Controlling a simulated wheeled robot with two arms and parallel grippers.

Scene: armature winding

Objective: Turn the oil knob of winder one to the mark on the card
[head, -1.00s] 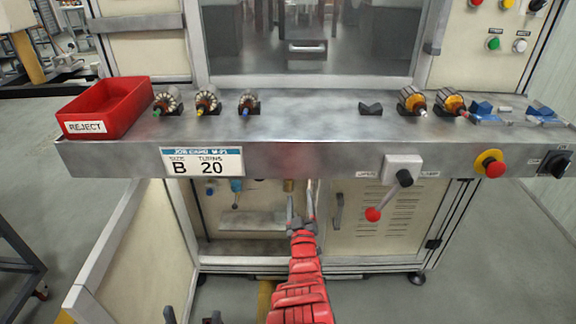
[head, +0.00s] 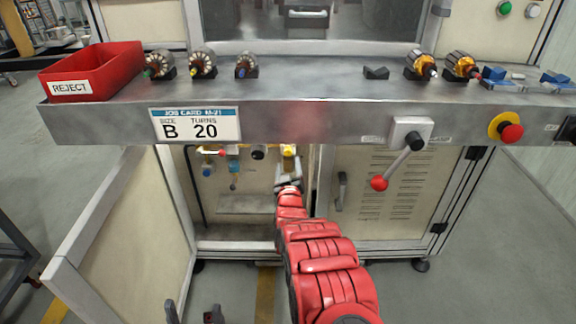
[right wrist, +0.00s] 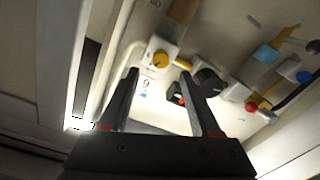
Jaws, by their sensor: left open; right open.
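The open cabinet under the bench holds several small controls. A yellow knob (head: 289,150) and a black knob (head: 258,152) sit on its back panel. The yellow knob (right wrist: 160,60) and black knob (right wrist: 208,80) also show in the right wrist view; I cannot read which is the oil knob. A small white label (right wrist: 146,84) is by the yellow knob. My right gripper (head: 289,174) is inside the cabinet, open and empty. Its fingertips (right wrist: 160,74) point toward the panel at the yellow knob, apparently not touching. My left gripper (head: 192,313) is open and empty at the bottom edge.
Blue (head: 233,167) and red (head: 222,152) fittings are left of the knobs. The bench edge (head: 300,124) overhangs the opening. A red-balled lever (head: 379,183) hangs right; an open door (head: 125,225) stands left.

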